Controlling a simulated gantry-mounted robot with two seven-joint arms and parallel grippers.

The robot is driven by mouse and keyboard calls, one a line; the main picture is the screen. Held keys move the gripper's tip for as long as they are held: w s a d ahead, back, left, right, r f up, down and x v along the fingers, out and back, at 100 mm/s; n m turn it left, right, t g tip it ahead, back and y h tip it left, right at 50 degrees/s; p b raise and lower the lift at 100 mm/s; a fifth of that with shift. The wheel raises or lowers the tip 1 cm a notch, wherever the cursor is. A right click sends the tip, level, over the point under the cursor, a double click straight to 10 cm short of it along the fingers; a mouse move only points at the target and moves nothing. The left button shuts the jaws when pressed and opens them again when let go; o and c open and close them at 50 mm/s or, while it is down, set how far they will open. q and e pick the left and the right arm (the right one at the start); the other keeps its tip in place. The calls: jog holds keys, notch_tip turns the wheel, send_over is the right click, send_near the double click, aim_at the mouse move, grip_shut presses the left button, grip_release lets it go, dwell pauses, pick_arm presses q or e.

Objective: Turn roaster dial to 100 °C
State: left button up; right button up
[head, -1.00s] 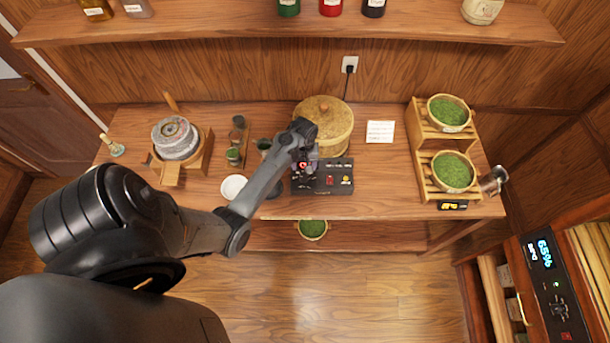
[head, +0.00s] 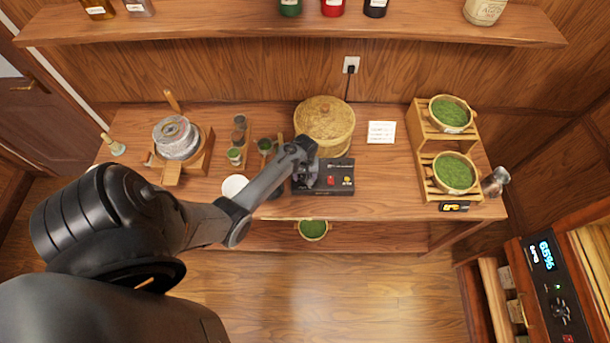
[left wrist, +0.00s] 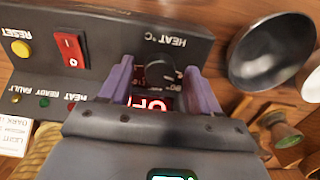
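The black roaster control box (head: 338,180) stands on the bench in front of the round lidded woven roaster (head: 325,118). In the left wrist view its panel (left wrist: 110,40) appears upside down, with a dark round dial (left wrist: 160,71) under the word HEAT °C. My left gripper (head: 308,184) is over the left part of the box. In the left wrist view, my left gripper (left wrist: 160,82) is open, with one finger on each side of the dial and gaps visible. A red lit display (left wrist: 150,102) is partly hidden by the gripper. My right gripper is not in view.
The panel also has a red switch (left wrist: 70,50) and a yellow reset button (left wrist: 20,48). A dark pan (left wrist: 272,50) lies beside the box. A white dish (head: 234,187) and small cups stand left of it.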

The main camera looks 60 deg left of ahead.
pick_arm(q)
jog(key=c, duration=1)
jog(key=shift+o, duration=0.2)
jog(key=m+p, duration=0.2)
jog(key=m, duration=0.1)
jog(key=shift+r, duration=0.1)
jog(key=m+p, duration=0.1)
jog(key=m, duration=0.3)
jog(key=shift+p, duration=0.3)
jog(key=m, duration=0.4)
jog(key=shift+p, duration=0.35)
jog(key=shift+m, duration=2.3)
